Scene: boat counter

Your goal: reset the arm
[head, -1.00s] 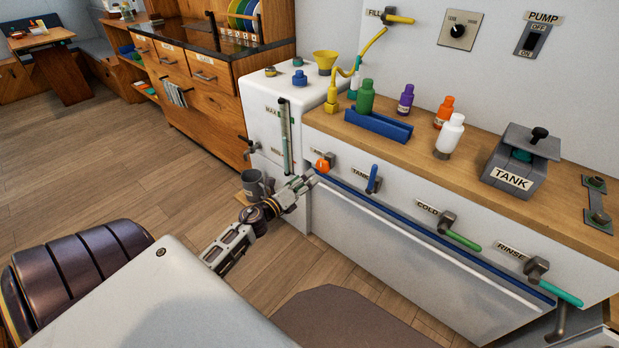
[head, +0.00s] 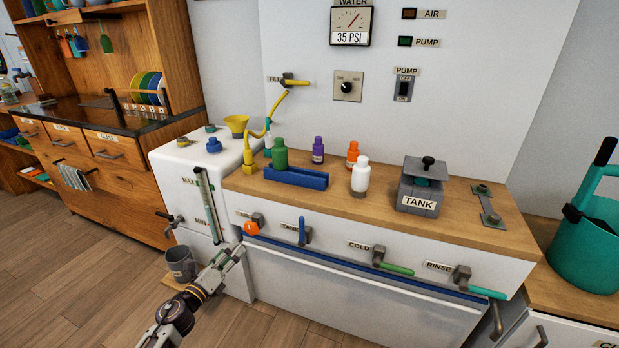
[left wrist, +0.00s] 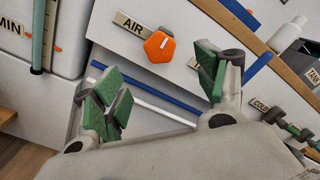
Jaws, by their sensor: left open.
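My left gripper (head: 232,257) is in front of the white counter front, just below and left of the orange AIR knob (head: 251,228). In the left wrist view the left gripper (left wrist: 160,92) has its green-padded fingers wide apart with nothing between them. The orange knob (left wrist: 160,46) shows beyond the fingers there, apart from them. My left arm comes up from the bottom of the head view. My right gripper is in neither view.
The blue TANK lever (head: 302,231), the green COLD lever (head: 396,269) and the RINSE lever (head: 486,292) stick out from the counter front. Bottles and a blue tray (head: 295,177) stand on top. Open floor lies at lower left.

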